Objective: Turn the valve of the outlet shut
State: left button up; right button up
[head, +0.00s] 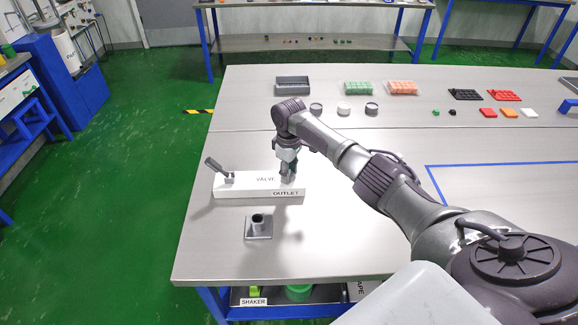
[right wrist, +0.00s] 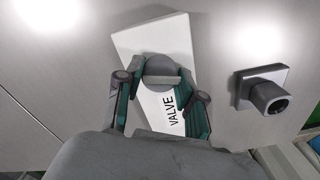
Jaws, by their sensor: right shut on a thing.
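A white block (head: 240,188), printed VALVE and OUTLET, lies near the left edge of the steel table. My right gripper (head: 288,172) reaches down over its right end, by the OUTLET print. In the right wrist view, a round grey knob with a raised bar (right wrist: 160,68) sits on the block (right wrist: 148,38). The fingers of my right gripper (right wrist: 161,86) are shut on this knob, one on each side. A tilted dark lever (head: 215,166) stands on the block's left end. My left gripper is out of view.
A grey square base with a short upright tube (head: 258,227) stands in front of the block. Three round containers (head: 343,109) stand behind the gripper. A grey tray (head: 292,87), green (head: 358,88) and orange (head: 402,88) racks line the back.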

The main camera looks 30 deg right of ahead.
jog(key=m+p, duration=0.1)
jog(key=m, duration=0.1)
jog(key=m+p, duration=0.1)
jog(key=p, duration=0.1)
jog(key=shift+a+r+m, duration=0.1)
jog(key=shift+r+m, duration=0.1)
jog(key=shift+m, duration=0.2)
jog(key=m+p, duration=0.2)
jog(key=m, duration=0.1)
jog(key=shift+m, duration=0.3)
jog(key=m+p, duration=0.2)
jog(key=m, duration=0.1)
jog(key=shift+m, duration=0.3)
jog(key=shift+w+f+m+p, duration=0.1)
jog(key=shift+m+p, duration=0.4)
jog(key=shift+m, duration=1.4)
jog(key=o, duration=1.1)
jog(key=shift+f, duration=0.1)
jog(key=shift+o, duration=0.2)
notch_tip(320, 180, up, 12)
